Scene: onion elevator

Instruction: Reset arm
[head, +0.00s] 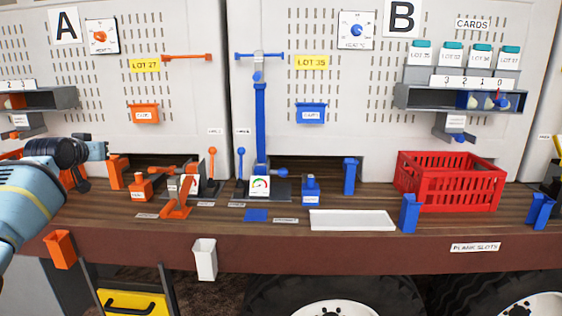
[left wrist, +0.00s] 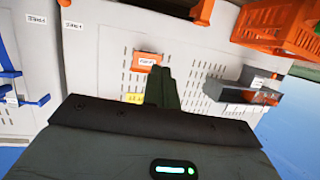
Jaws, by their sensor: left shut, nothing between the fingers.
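My left arm comes in from the left edge in the head view. Its dark gripper (head: 103,150) is above the left part of the wooden bench (head: 330,240), near the orange fixtures, apart from the panel. In the left wrist view my left gripper (left wrist: 165,72) is shut, with its fingers together and nothing between them. An orange labelled holder (left wrist: 146,61) on the panel appears just beyond the fingertips in that view. My right arm and gripper are not in view.
An orange hand-operated fixture (head: 178,205) and a tall blue fixture (head: 261,130) stand on the bench. A red crate (head: 450,190) and a white tray (head: 352,220) are further right. A shelf (head: 40,98) juts from panel A. The bench's front edge holds cups.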

